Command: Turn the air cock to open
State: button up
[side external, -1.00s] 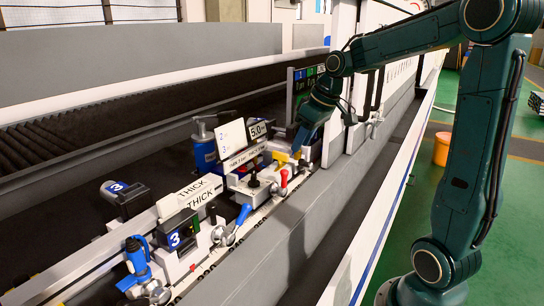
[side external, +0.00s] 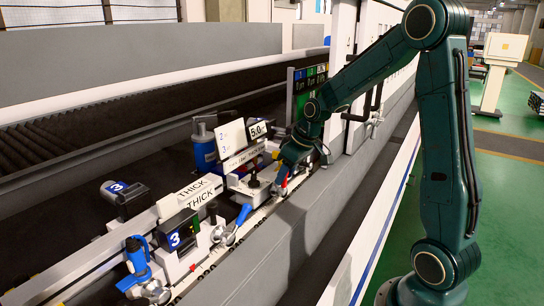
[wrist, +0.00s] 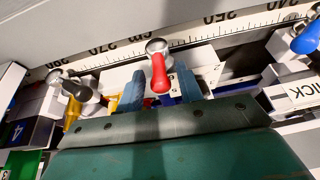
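A red-handled lever on a silver valve body, which looks like the air cock (wrist: 159,74), sits in the middle of the wrist view with its handle pointing towards my gripper. It also shows in the side view (side external: 284,186), just below my gripper, partly covered. My gripper (wrist: 163,80) is open, with one blue-grey finger on each side of the red handle and a gap on both sides. In the side view my gripper (side external: 284,174) reaches down over the fixture. I cannot tell whether the fingertips are level with the handle.
A yellow lever (wrist: 76,106) stands to the left and a blue lever (wrist: 306,38) to the right in the wrist view. A numbered ruler strip (wrist: 215,32) runs behind. In the side view, THICK-labelled blocks (side external: 196,195) and a grey rail (side external: 300,225) flank the fixture.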

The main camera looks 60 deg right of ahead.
jog(key=shift+x, duration=1.1)
grip_shut()
